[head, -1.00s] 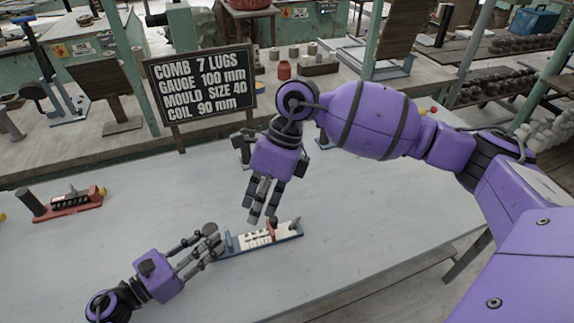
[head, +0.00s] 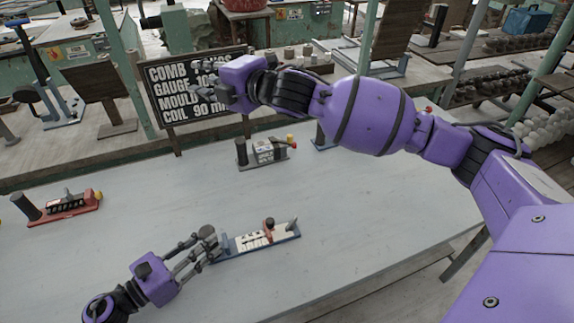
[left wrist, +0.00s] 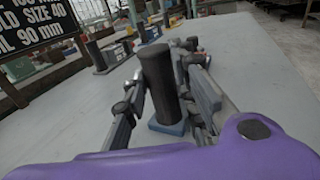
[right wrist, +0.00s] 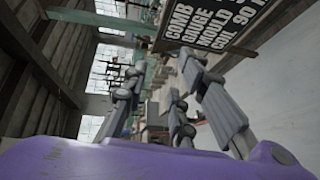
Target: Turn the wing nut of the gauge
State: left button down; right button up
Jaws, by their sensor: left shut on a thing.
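The gauge (head: 280,238) lies on the table, with a blue base, a pale scale plate and a red slider (head: 268,236). A small dark piece on top of the slider may be the wing nut (head: 269,222); its shape is too small to tell. My left gripper (head: 208,241) is shut on the dark upright post at the gauge's left end; the post (left wrist: 158,85) stands between the fingers in the left wrist view. My right gripper (head: 204,96) is raised in front of the sign, away from the gauge. Its fingers (right wrist: 170,95) are spread and empty.
A red-based device (head: 65,208) stands at the table's left, and a grey-based one (head: 262,153) behind the gauge. A blue one (head: 322,141) is partly hidden by my right arm. The lettered sign (head: 170,105) stands behind the table. The tabletop around the gauge is clear.

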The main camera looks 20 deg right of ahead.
jog(key=s+d+f+m+g+h, duration=0.1)
jog(key=d+f+m+g+h, duration=0.2)
jog(key=f, duration=0.6)
jog(key=n+g+h, duration=0.3)
jog(key=g+h, duration=0.3)
jog(key=g, duration=0.5)
send_near(291, 222)
jog(key=f, duration=0.8)
jog(key=shift+d+f, duration=0.2)
jog(key=shift+f, duration=0.2)
grip_shut()
